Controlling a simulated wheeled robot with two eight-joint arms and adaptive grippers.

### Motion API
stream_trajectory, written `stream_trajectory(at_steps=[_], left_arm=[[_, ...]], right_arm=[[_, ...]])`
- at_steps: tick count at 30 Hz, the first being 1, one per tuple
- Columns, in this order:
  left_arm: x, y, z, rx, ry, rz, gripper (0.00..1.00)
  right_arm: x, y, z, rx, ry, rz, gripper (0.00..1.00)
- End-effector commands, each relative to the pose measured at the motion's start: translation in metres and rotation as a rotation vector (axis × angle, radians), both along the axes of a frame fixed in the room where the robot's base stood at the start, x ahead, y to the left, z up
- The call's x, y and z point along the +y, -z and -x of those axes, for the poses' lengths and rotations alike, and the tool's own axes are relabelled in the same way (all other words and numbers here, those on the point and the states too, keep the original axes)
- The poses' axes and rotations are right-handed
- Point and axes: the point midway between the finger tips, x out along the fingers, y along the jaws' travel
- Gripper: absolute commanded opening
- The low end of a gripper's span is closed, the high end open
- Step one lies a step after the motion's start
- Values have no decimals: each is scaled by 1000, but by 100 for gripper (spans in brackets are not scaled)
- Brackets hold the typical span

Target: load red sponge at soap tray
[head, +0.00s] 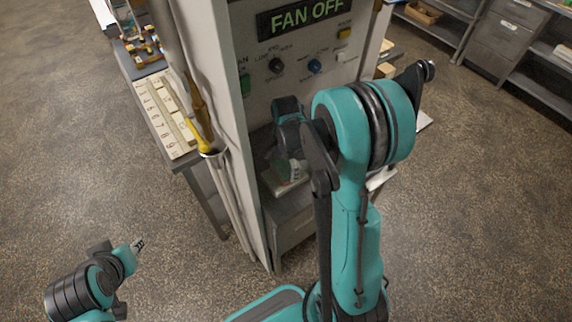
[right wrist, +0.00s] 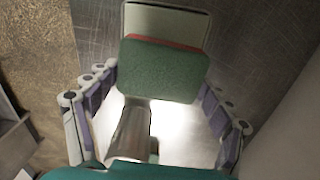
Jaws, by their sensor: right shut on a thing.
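A sponge (right wrist: 163,72) with a green scouring face and a thin red edge shows in the right wrist view. In the head view my right gripper (head: 290,165) is low in the cabinet recess, partly hidden by my arm. My left gripper (head: 136,246) is over the floor at lower left, its fingers unclear.
A metal cylinder (right wrist: 130,132) stands near the sponge on a shiny metal surface. The fan control panel (head: 305,60) rises above the recess, with the cabinet's side wall (head: 225,110) at left. A side table (head: 165,115) stands left.

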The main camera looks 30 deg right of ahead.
Motion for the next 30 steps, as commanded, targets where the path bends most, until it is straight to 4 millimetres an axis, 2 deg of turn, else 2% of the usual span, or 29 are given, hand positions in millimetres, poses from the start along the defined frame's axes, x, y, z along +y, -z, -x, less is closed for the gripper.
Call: stream_trajectory(at_steps=[30], left_arm=[[0, 9, 0, 0, 0, 0, 31]], right_arm=[[0, 9, 0, 0, 0, 0, 57]])
